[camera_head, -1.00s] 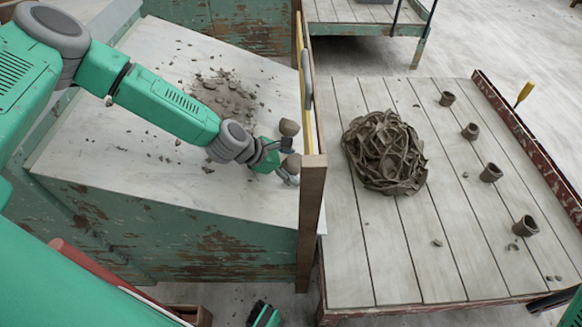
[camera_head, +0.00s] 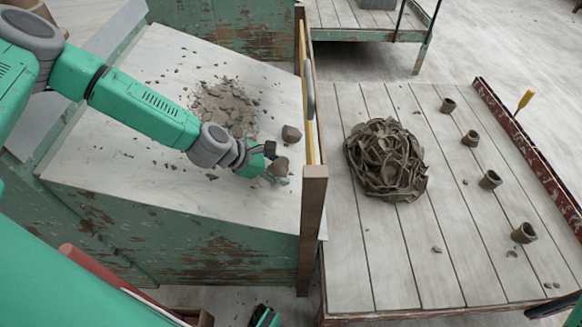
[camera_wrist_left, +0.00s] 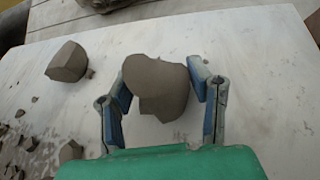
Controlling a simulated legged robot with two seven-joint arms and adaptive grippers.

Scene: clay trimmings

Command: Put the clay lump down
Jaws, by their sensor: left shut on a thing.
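My left gripper (camera_head: 277,169) is shut on a grey-brown clay lump (camera_head: 280,166) over the right part of the white slanted board (camera_head: 150,195).
Flat clay trimmings (camera_head: 225,105) and crumbs lie on the board. A wooden divider (camera_head: 313,200) rises at its right edge. Beyond it, a plank table (camera_head: 375,270) carries a big tangled clay heap (camera_head: 385,160) and several small clay pots (camera_head: 489,180).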

